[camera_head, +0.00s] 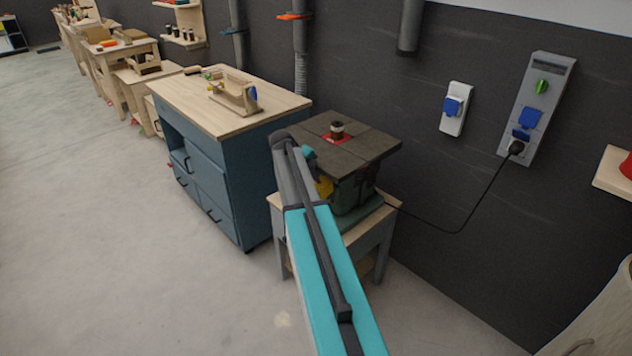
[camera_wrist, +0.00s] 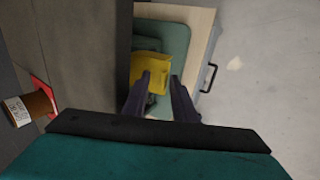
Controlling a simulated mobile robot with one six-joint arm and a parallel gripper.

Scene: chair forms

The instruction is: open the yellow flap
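The yellow flap (camera_wrist: 150,72) shows in the wrist view, in front of my gripper and low on the green machine. In the head view only a small part of the flap (camera_head: 325,187) shows beside my arm. My gripper (camera_wrist: 159,80) is open, with its two dark fingers apart. The left fingertip overlaps the flap in the picture; I cannot tell whether it touches. The right fingertip is just right of the flap's edge. In the head view my arm hides the gripper's fingers.
The machine's dark table top (camera_head: 352,146) overhangs the flap and carries a spool-like part (camera_head: 337,130) on a red insert. The machine stands on a wooden stand (camera_head: 385,216). A blue cabinet (camera_head: 215,175) is to the left. A black cable (camera_head: 462,222) runs to the wall. Floor in front is clear.

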